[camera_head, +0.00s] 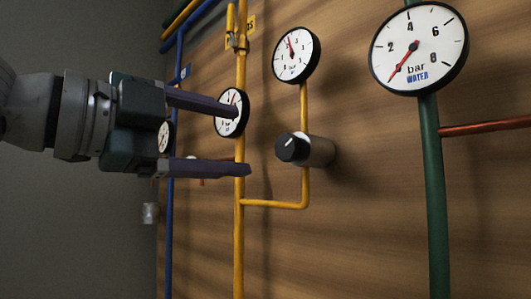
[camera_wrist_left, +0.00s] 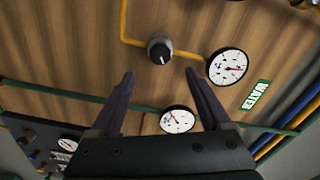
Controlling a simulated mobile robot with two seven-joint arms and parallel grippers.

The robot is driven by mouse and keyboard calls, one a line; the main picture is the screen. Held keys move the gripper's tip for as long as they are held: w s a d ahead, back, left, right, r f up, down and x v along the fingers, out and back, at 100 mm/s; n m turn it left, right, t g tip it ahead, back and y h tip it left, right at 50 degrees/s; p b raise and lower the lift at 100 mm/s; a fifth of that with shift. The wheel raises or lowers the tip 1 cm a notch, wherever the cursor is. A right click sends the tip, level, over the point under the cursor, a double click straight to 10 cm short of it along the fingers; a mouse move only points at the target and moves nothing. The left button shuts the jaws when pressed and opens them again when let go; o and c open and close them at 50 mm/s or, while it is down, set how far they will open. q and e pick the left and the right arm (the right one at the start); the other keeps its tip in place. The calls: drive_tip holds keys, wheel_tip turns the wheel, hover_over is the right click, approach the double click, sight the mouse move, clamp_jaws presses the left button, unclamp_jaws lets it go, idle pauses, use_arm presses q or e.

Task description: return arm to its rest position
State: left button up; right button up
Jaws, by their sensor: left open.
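My left gripper (camera_head: 242,141) comes in from the left in the head view, its two dark fingers spread apart with nothing between them. It is in front of the wooden panel, to the left of a black and grey knob (camera_head: 292,148). In the left wrist view the gripper (camera_wrist_left: 161,74) is open, and the knob (camera_wrist_left: 160,50) shows beyond the gap between the fingertips, apart from them. The right gripper is in neither view.
Gauges are mounted on the wooden panel (camera_head: 380,180), including a large water gauge (camera_head: 425,35) and a smaller gauge (camera_head: 296,50). Yellow (camera_head: 240,240), green (camera_head: 434,200) and blue (camera_head: 170,230) pipes run along it. A grey wall (camera_head: 70,230) is at the left.

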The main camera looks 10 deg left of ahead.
use_arm(q)
drive_tip(key=shift+s+a, duration=0.15)
drive_tip(key=shift+s, duration=0.1)
idle(0.3)
drive_tip(key=s+d+f+n+g+y, duration=0.15)
drive_tip(key=f+n, duration=0.25)
drive_tip(key=f, duration=0.4)
drive_tip(key=s+f+n+g+y, duration=0.1)
drive_tip(key=s+f+n+y, duration=0.15)
drive_tip(key=f, duration=0.45)
drive_tip(key=s+f+n+g+y, duration=0.1)
drive_tip(key=s+f+n+y, duration=0.2)
drive_tip(key=f, duration=0.5)
drive_tip(key=s+a+f+n+g+y, duration=0.2)
drive_tip(key=s+a+f+n+g, duration=0.25)
drive_tip(key=s+f, duration=0.35)
drive_tip(key=s+a+f+n+g+y, duration=0.1)
drive_tip(key=s+a+f+n+g, duration=0.2)
drive_tip(key=s+f+n, duration=0.6)
wheel_tip(320, 180, up, 24)
drive_tip(key=s+m+p, duration=0.1)
drive_tip(key=m+p, duration=0.2)
drive_tip(key=p, duration=1.8)
drive_tip(key=shift+s+a+f+m, duration=0.15)
drive_tip(key=shift+s+m, duration=0.1)
drive_tip(key=shift+m, duration=0.05)
